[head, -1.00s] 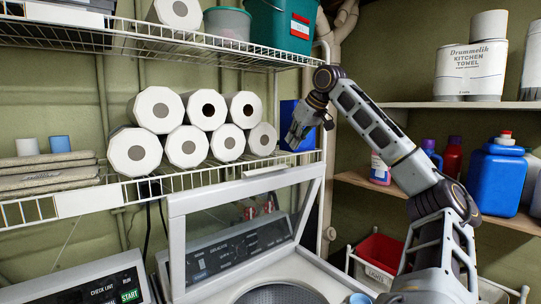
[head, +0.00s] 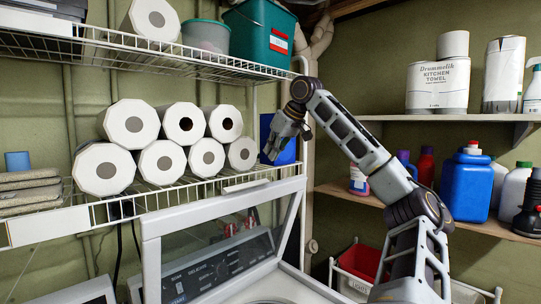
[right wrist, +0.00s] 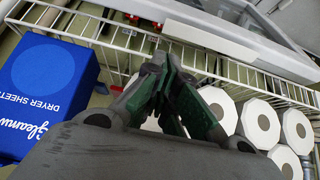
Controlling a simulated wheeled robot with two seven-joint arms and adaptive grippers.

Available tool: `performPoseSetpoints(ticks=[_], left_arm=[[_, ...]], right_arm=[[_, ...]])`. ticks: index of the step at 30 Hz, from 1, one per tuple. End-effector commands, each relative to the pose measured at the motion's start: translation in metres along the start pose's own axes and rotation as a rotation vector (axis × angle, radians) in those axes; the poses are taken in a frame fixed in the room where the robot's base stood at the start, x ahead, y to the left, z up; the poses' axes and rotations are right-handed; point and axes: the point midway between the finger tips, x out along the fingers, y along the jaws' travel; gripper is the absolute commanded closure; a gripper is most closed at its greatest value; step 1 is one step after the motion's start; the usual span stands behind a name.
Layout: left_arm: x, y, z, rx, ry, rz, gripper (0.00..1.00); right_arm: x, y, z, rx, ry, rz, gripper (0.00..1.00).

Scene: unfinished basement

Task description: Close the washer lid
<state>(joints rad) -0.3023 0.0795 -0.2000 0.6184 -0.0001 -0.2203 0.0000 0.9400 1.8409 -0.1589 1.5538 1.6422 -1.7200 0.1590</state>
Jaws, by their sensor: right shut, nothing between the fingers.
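The washer lid (head: 148,252) stands raised and open, a white frame around a clear pane, above the washer (head: 300,284) at the bottom of the head view. Part of the tub opening shows at the bottom edge. In the right wrist view a white edge that looks like the lid (right wrist: 210,38) crosses the top, beyond the wire shelf. My right gripper (head: 270,154) is shut and empty, above and behind the lid's top edge, near the lower wire shelf and apart from the lid. It also shows in the right wrist view (right wrist: 160,65). My left gripper is not in view.
The lower wire shelf (head: 110,210) holds stacked paper rolls (head: 128,124) and a blue dryer sheets box (right wrist: 48,88) close to my right gripper. An upper wire shelf (head: 200,64) hangs above.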

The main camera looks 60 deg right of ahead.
Motion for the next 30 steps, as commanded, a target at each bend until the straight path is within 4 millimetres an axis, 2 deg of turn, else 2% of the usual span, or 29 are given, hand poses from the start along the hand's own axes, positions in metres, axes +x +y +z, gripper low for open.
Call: performPoseSetpoints(ticks=[21, 30], left_arm=[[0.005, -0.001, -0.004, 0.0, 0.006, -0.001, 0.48], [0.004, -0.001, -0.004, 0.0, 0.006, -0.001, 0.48]], right_arm=[[0.077, 0.0, 0.0, 0.0, 0.0, 0.0, 1.0], [0.09, 0.0, 0.0, 0.0, 0.001, 0.0, 1.0]])
